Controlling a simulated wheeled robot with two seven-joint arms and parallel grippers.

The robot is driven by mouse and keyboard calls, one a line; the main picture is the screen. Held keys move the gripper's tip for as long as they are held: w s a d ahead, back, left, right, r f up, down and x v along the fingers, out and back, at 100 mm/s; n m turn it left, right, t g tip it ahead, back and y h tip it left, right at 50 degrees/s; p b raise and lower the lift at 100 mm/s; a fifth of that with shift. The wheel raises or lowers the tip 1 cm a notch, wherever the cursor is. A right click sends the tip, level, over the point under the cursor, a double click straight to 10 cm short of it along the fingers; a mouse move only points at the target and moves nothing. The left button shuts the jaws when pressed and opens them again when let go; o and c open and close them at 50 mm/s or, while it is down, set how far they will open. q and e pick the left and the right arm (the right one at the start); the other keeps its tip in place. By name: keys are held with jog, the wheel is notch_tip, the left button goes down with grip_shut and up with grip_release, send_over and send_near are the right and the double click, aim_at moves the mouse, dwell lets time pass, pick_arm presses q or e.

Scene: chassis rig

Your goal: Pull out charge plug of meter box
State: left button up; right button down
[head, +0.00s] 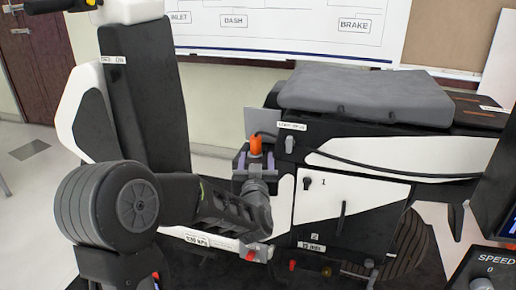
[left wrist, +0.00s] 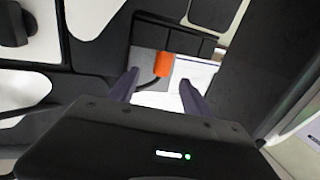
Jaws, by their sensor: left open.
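In the left wrist view the orange plug (left wrist: 163,65) lies between and slightly beyond the fingertips (left wrist: 158,80), with a gap on both sides. The plug's lower end and its socket are hidden by the gripper in the head view. I cannot tell which part is the meter box. My right gripper is not in view.
A white panel (head: 362,190) with a dark lever is right of the plug, below a grey seat pad (head: 365,94). A tall black backrest (head: 145,95) stands left of my gripper. A wheel (head: 410,245) is low at right. A whiteboard (head: 290,25) hangs behind.

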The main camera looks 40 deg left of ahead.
aim_at(256, 145)
pick_arm(q)
jog(key=shift+x, duration=1.1)
jog(key=shift+a, duration=0.1)
jog(key=shift+b+x, duration=0.35)
jog(key=shift+x, duration=2.25)
jog(key=shift+s+a, duration=0.15)
grip_shut()
